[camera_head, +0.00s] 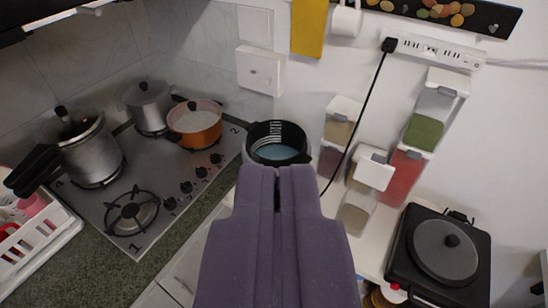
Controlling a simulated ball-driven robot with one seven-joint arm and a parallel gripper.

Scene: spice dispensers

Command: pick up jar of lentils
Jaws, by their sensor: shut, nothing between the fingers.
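My gripper (277,174), with two purple fingers, is shut and empty in the lower middle of the view. Several clear, white-lidded jars stand to the right of its tips, apart from it. One jar has green contents (424,132) and one has red contents (400,178). A jar with tan contents (338,132) is further left. A jar with beige contents (355,213) stands nearest the fingers, its lower part close to my right finger. No label is readable, so I cannot tell which jar holds lentils.
A dark round container (278,142) stands just beyond my fingertips. A black cord (366,122) hangs from a power strip (436,50) past the jars. A black hotplate (440,255) stands right. A stove (150,190) with pots is left.

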